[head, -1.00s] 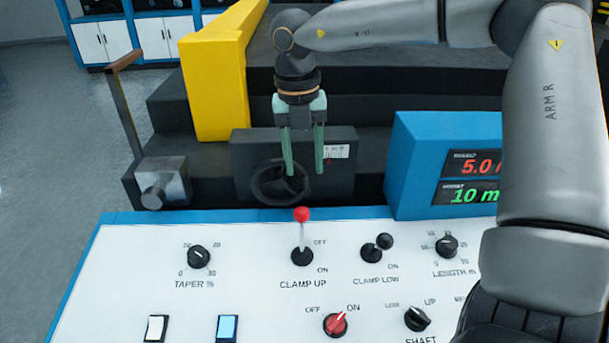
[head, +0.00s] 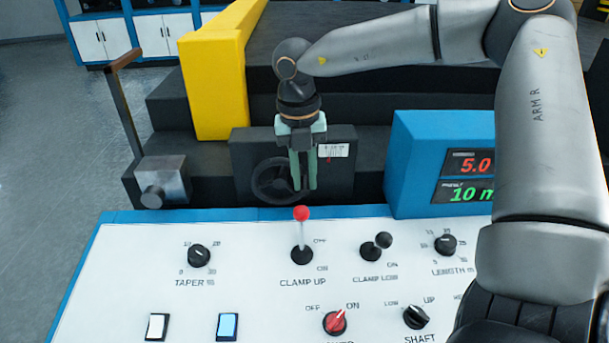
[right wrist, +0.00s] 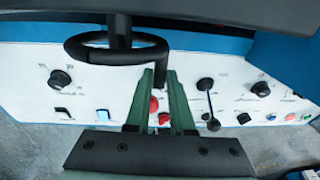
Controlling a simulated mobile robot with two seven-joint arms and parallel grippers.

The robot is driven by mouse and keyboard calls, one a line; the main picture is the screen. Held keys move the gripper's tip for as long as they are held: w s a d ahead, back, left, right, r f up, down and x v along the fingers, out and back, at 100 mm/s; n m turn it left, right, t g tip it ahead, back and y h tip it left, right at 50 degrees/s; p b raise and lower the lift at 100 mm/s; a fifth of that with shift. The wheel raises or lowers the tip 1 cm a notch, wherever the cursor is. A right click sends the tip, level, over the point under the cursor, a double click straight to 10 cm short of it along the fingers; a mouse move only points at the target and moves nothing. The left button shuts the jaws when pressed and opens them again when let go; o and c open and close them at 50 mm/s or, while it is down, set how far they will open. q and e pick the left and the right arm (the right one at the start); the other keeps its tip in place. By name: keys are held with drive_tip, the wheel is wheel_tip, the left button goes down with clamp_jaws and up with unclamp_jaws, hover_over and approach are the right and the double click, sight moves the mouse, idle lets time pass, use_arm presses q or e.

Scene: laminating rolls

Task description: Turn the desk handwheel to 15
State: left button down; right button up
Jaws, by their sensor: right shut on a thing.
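The dark desk handwheel (head: 257,181) is on the front of a black box behind the control panel. It also shows in the right wrist view (right wrist: 105,58), near the top, side-on. My right gripper (head: 304,186) points down at the wheel's right side. Its green fingers are close together and shut on the handwheel's rim; in the right wrist view the fingertips (right wrist: 163,72) meet the rim's end. The fingers hide part of the rim in the head view. I cannot read a wheel setting. My left gripper is not in view.
The red-knobbed clamp-up lever (head: 302,214) stands just in front of the fingers. A blue display box (head: 415,160) is on the right, a yellow block (head: 213,85) behind left, and a crank lever (head: 126,105) at left. The white panel (head: 250,285) carries several knobs and switches.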

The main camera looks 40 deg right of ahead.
clamp_jaws()
